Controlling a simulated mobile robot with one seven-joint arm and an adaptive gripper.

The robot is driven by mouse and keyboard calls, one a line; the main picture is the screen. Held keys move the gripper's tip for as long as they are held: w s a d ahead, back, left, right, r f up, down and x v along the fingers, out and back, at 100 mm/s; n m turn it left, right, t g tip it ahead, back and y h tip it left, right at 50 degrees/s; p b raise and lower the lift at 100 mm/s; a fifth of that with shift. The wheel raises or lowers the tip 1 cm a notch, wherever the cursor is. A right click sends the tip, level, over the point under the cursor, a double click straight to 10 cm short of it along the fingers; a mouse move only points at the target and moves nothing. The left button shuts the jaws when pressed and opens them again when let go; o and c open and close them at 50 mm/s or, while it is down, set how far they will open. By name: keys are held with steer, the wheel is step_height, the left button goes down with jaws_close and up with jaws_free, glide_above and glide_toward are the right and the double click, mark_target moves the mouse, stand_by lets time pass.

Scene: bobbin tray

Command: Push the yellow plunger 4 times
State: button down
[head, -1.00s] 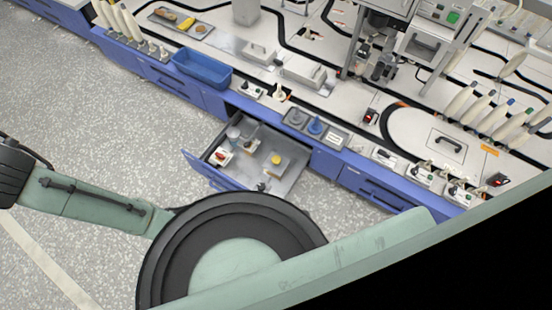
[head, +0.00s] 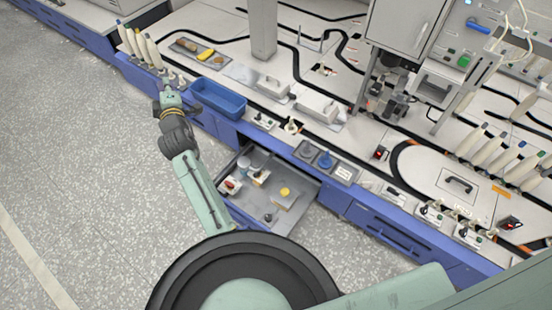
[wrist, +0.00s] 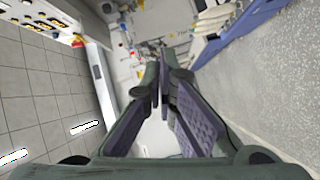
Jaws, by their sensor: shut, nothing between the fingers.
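A yellow round knob, likely the yellow plunger (head: 285,191), stands on a light block inside the open drawer (head: 243,205) in the head view. I cannot make out its details at this size. My gripper (wrist: 163,80) shows in the wrist view with its fingertips together and nothing between them. In the head view my arm reaches up over the left side of the drawer, and its end is left of the blue bin, well apart from the yellow knob. The knob is not recognisable in the wrist view.
The drawer also holds a red-and-white item (head: 232,186) and other small parts. A blue bin (head: 217,98) and a grey tray with blue and grey pieces (head: 326,161) sit on the bench. Several pale bobbins stand along it. The floor at left is clear.

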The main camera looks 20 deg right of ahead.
steer(key=s+d+f+n+g+h, duration=0.1)
steer(key=s+d+f+g+h, duration=0.2)
steer(key=d+f, duration=0.75)
steer(key=s+d+f+g+h, duration=0.2)
steer(key=d+f+g, duration=0.1)
steer(key=d+f, duration=0.75)
steer(key=s+d+f+g+h, duration=0.1)
steer(key=s+d+f+g, duration=0.1)
steer(key=s+d+f, duration=0.3)
steer(key=s+d+f+n+g+h, duration=0.1)
steer(key=s+d+f+g+h, duration=0.1)
steer(key=s+d+f, duration=0.4)
steer(key=s+f+g, duration=0.1)
steer(key=s+f, duration=0.2)
steer(key=f, duration=0.3)
steer(key=shift+d+f+p, duration=0.15)
steer(key=shift+f+p, duration=0.15)
steer(key=shift+f, duration=0.1)
steer(key=b, duration=0.7)
glide_above(286, 193)
step_height(286, 193, down, 7)
steer(key=shift+w+d+r, duration=0.1)
steer(key=shift+f+b, duration=0.6)
steer(key=shift+f, duration=0.25)
steer(key=shift+f, duration=0.15)
steer(key=shift+f, duration=0.3)
